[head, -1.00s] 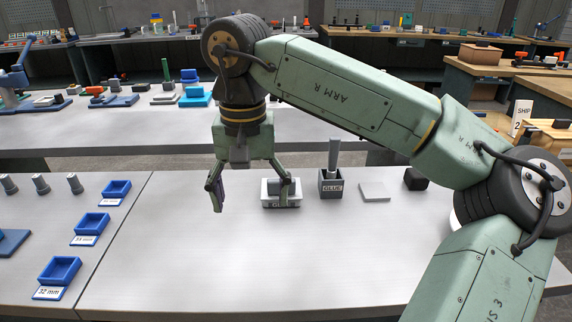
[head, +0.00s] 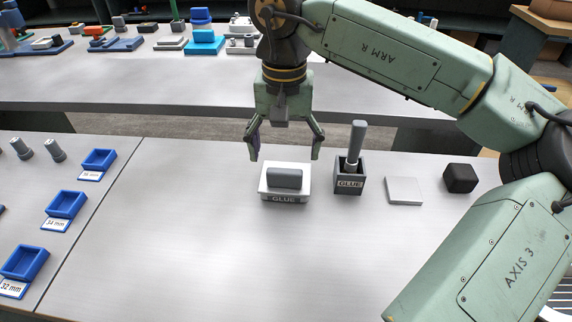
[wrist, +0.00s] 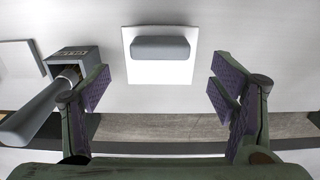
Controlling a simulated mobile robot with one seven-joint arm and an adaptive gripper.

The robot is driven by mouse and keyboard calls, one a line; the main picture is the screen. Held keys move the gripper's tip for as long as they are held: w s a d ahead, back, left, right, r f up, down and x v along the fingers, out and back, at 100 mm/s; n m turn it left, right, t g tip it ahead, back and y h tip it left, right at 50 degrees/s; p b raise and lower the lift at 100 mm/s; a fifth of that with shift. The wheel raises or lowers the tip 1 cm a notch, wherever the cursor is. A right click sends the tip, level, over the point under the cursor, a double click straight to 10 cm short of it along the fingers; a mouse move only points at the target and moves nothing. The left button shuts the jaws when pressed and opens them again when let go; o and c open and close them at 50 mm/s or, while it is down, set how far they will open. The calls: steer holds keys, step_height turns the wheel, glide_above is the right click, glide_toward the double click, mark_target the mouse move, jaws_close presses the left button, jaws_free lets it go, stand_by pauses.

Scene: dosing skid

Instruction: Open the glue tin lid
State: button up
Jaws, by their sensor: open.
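My gripper (head: 284,153) is open and empty, above and just behind the tin, with fingers pointing down. It also shows in the wrist view (wrist: 165,88), its purple-padded fingers spread wide. No finger touches the handle.
A dark holder labelled GLUE (head: 349,178) with an upright grey-handled tool (head: 356,142) stands right of the tin. Farther right are a white square plate (head: 404,190) and a black block (head: 460,178). Blue trays (head: 65,207) stand left. The bench in front is clear.

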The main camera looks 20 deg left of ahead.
mark_target(285, 169)
step_height(285, 169, down, 6)
steer(key=shift+r, duration=0.1)
steer(key=shift+w, duration=0.1)
steer(key=shift+c, duration=0.3)
steer(key=c, duration=1.6)
